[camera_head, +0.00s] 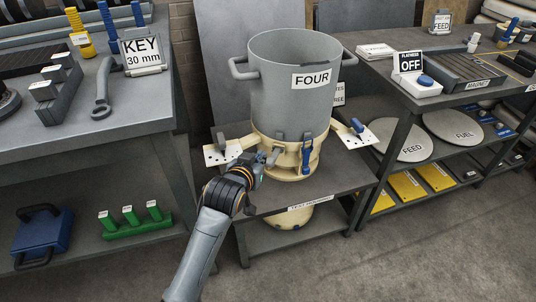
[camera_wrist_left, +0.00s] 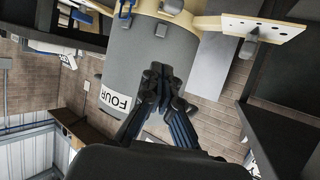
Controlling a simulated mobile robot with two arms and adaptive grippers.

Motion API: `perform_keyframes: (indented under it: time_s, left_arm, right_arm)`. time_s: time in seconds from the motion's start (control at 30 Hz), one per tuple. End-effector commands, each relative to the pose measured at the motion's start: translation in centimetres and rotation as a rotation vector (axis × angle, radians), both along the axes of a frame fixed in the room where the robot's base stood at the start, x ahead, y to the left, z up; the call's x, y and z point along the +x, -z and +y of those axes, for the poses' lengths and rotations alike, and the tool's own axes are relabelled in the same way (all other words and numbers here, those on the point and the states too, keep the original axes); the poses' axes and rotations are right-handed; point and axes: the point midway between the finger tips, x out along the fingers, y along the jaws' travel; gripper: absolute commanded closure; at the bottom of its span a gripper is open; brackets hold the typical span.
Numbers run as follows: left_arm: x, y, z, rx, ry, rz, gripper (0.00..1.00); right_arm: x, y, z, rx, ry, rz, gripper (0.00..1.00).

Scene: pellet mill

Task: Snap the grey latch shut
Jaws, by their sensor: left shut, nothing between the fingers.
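A grey pot marked FOUR (camera_head: 290,95) stands on a cream ring base (camera_head: 285,172) on the low table. The grey latch (camera_head: 221,141) sticks up at the perforated plate (camera_head: 222,154) on the ring's left side. In the left wrist view, the grey latch (camera_wrist_left: 247,50) stands out from the plate (camera_wrist_left: 262,27). My left gripper (camera_head: 267,158) is shut and empty in front of the ring, right of the grey latch. Contact with the ring is unclear. My right gripper is out of view.
The left bench (camera_head: 120,130) holds a wrench (camera_head: 103,88) and a KEY 30 mm sign (camera_head: 143,50). The right bench (camera_head: 420,102) carries a FLATNESS OFF box (camera_head: 414,84). The low table's front edge (camera_head: 310,206) is close to my left arm.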

Motion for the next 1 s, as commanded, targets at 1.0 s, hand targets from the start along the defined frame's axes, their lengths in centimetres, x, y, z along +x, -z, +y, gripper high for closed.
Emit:
perform_keyframes:
  time_s: [1.0]
  left_arm:
    - [7.5, 8.1, -2.2, 0.002, -0.001, 0.004, 1.00]
  right_arm:
    - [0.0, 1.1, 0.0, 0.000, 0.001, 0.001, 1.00]
